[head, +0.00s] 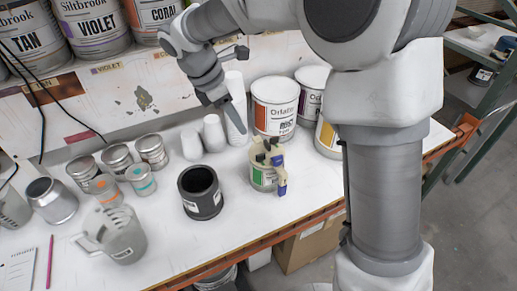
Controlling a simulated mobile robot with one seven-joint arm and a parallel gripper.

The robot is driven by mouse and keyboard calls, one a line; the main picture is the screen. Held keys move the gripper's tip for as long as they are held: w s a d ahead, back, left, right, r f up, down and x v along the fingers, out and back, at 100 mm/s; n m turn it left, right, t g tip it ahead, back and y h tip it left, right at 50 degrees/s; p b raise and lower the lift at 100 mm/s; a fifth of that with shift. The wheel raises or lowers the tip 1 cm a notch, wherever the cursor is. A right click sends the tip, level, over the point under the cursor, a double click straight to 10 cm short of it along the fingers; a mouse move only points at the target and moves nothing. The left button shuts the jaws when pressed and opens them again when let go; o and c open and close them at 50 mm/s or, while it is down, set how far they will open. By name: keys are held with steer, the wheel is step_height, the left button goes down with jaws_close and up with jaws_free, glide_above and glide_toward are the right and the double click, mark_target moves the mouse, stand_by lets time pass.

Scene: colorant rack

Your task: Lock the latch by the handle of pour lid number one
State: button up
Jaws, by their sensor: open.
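A small can (264,178) with a green and white label stands upright on the white workbench, right of centre in the head view. A pour lid (266,154) with black and yellowish parts sits on top of it. A blue handle-like piece (281,181) hangs at its right side. The latch is too small to make out, and I cannot read any number on the lid. My gripper (236,118) is open and empty, up and to the left of the lid, apart from it, in front of white containers.
A black cup (200,192) stands left of the can. Large paint cans (275,106) stand close behind it. White bottles (214,133) stand behind and left. Metal tins (117,160) and a grey pitcher (117,236) are further left. The bench's front edge (285,231) is close.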

mark_target(259, 155)
steer(key=x, duration=1.4)
steer(key=shift+w, duration=0.1)
jaws_close()
